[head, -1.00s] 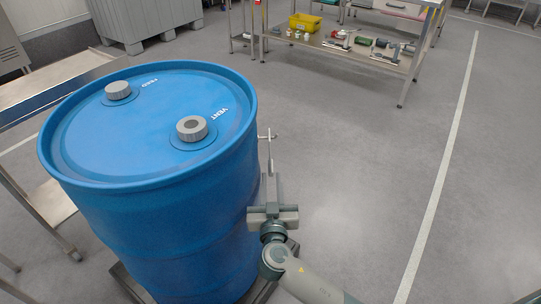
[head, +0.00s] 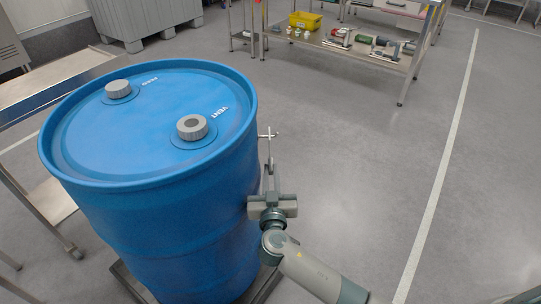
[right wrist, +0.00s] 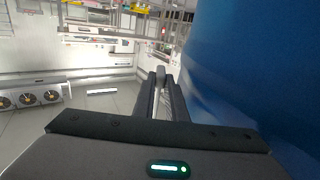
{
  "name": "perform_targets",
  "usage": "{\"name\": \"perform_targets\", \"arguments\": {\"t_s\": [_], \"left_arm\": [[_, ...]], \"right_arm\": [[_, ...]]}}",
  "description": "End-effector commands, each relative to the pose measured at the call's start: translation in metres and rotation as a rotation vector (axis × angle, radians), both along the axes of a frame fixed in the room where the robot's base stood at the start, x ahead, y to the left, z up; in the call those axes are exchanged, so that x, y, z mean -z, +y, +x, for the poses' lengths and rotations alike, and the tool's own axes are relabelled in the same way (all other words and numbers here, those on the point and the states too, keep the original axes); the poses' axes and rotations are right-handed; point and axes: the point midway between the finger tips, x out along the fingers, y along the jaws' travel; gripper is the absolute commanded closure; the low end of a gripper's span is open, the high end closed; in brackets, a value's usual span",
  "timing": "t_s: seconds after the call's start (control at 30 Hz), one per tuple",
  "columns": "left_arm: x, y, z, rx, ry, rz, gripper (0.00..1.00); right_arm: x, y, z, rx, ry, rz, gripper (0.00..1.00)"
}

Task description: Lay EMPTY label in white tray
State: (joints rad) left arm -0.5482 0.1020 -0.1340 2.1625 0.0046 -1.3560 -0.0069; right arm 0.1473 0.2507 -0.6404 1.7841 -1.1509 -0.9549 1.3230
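A large blue drum (head: 170,220) fills the left of the head view. My right gripper (head: 269,170) is beside the drum's right wall, pointing away from me. A thin grey cross-shaped piece (head: 268,135) stands out at the drum's side, just past its fingertips. In the right wrist view the fingers (right wrist: 161,85) lie close together with a small grey piece at their tips. Whether they hold it is unclear. I cannot make out an EMPTY label. A pale tray-like piece with a red mark (head: 402,8) is cut off at the top edge. My left gripper is out of view.
A steel table (head: 400,70) with a yellow bin (head: 305,21) and several tools on its lower shelf stands at the back. A metal bench (head: 60,85) is at the left, behind the drum. The grey floor (head: 370,190) on the right is open.

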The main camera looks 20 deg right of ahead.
Motion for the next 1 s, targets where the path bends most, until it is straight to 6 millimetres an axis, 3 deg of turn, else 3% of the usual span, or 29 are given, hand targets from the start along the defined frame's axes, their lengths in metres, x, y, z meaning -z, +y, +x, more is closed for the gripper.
{"name": "perform_targets", "arguments": {"t_s": [1.0], "left_arm": [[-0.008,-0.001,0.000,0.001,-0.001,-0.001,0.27]], "right_arm": [[-0.017,0.000,0.000,0.000,-0.001,0.000,1.00]]}}
